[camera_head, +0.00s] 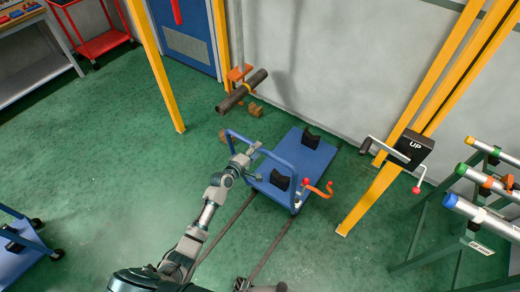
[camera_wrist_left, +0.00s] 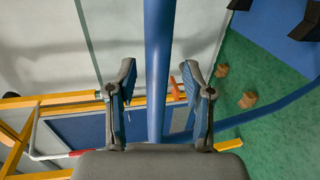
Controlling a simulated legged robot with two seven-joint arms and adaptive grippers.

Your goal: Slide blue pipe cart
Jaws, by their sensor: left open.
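The blue cart (camera_head: 309,152) stands on the green floor, with black V-shaped supports (camera_head: 280,181) on its flat deck. Its blue tube handle (camera_head: 264,147) rises on the near left side. My left gripper (camera_head: 256,162) is at this handle. In the left wrist view, the handle tube (camera_wrist_left: 158,50) runs between the two spread fingers of my left gripper (camera_wrist_left: 159,80), with gaps on both sides. The fingers are open and not closed on the tube. My right gripper cannot be made out in either view.
Dark floor rails (camera_head: 271,243) run from the cart toward me. A dark pipe (camera_head: 242,92) is held beyond the cart. An orange hook-shaped part (camera_head: 320,189) is at its right. A crank box (camera_head: 411,148) and pipe rack (camera_head: 463,172) stand right; another blue cart (camera_head: 22,247) is left.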

